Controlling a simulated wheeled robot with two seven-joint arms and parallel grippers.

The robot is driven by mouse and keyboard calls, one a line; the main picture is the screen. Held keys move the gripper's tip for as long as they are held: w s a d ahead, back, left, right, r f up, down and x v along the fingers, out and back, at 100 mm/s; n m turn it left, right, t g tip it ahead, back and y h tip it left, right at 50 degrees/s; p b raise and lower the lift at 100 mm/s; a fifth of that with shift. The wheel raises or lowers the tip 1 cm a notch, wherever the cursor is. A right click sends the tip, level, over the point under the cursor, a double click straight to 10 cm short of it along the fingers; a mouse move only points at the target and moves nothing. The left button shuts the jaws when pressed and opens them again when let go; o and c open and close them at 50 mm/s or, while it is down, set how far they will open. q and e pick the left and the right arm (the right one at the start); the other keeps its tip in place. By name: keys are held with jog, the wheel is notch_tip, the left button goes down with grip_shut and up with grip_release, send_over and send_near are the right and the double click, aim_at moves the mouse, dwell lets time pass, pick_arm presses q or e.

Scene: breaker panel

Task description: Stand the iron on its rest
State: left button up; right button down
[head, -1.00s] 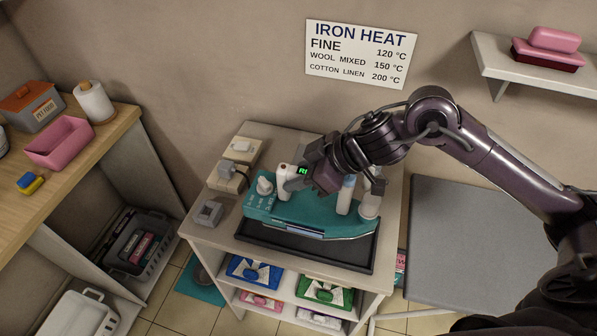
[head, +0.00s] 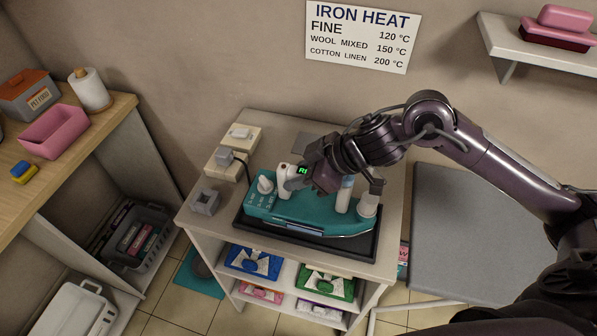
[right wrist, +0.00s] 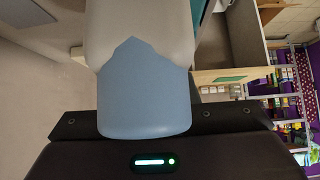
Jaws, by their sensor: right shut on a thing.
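The teal iron (head: 310,217) has a pale dial and white posts. It is over the black tray (head: 300,247) on the small cabinet, roughly level, long side facing me. Whether its underside touches the tray is hidden. My right gripper (head: 318,178) is shut on the iron's handle, above the body. The arm and fingers hide part of the handle. In the right wrist view, the white and blue handle (right wrist: 145,95) fills the top middle. My left gripper is not in view.
A grey switch box (head: 205,202) and a socket strip with plug (head: 225,160) stand left of the iron. Boxes fill the shelf below. A grey board (head: 470,230) is at right, a wooden counter (head: 70,145) at left. A heat chart (head: 360,35) hangs behind.

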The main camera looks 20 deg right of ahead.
jog(key=shift+w+f+b, duration=0.1)
jog(key=shift+f+b, duration=0.2)
jog(key=shift+f, duration=0.2)
dwell(0.7)
jog(key=c, duration=1)
grip_release()
jog(key=shift+c, duration=0.2)
jog(key=shift+s+f, duration=0.2)
jog(key=shift+f, duration=0.1)
jog(key=b+v, duration=0.1)
jog(key=v, duration=0.5)
jog(key=shift+s+d+r, duration=0.1)
jog(key=shift+d+r, duration=0.15)
jog(key=shift+r, duration=0.05)
jog(key=shift+s+d+r, duration=0.2)
jog(key=shift+d+r, duration=0.05)
jog(key=shift+r, duration=0.25)
